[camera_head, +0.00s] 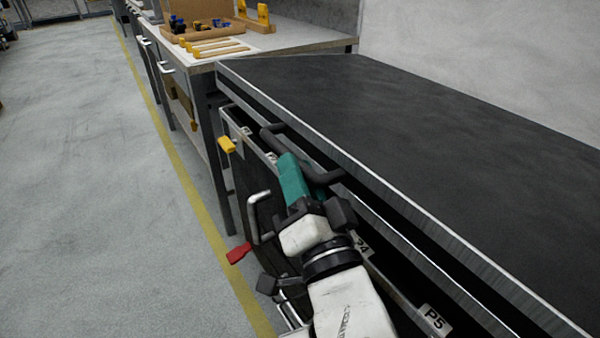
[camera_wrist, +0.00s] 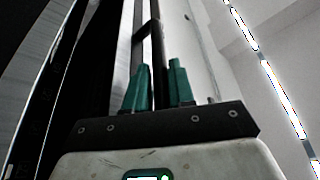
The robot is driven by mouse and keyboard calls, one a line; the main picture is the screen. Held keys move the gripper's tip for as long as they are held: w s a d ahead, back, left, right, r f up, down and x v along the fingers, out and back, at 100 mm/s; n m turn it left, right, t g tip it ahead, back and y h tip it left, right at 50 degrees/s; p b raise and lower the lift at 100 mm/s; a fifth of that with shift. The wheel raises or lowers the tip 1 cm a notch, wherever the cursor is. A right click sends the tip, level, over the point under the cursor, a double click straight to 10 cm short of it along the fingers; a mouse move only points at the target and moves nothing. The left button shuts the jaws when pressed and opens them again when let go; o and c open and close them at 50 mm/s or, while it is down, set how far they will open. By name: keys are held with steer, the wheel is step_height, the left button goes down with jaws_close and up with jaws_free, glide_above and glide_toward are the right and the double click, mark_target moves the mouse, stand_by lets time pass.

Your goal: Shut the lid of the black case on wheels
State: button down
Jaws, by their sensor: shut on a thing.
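The black case (camera_head: 262,185) on wheels stands low at the centre right, partly behind my arm; its wheels do not show clearly. Its broad black lid (camera_head: 430,130) with metal edging lies over it, with a dark gap between the lid edge and the body rim. A dark bar handle (camera_head: 330,177) sticks out along the lid's front edge. My gripper (camera_head: 288,160) is shut on this handle, its teal fingers on either side of a dark bar (camera_wrist: 157,55) in the wrist view. How far the lid stands open is hard to tell.
A workbench (camera_head: 290,38) with wooden trays and yellow-handled tools stands beyond the case. A pale wall (camera_head: 480,45) is behind. The grey floor (camera_head: 90,180) at left is clear.

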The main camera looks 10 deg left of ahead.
steer(key=c, duration=1.1)
jaws_free()
steer(key=shift+o, duration=0.2)
steer(key=b+v, duration=0.1)
steer(key=v, duration=0.9)
steer(key=shift+s+d, duration=0.25)
steer(key=shift+s, duration=0.05)
steer(key=shift+f, duration=0.15)
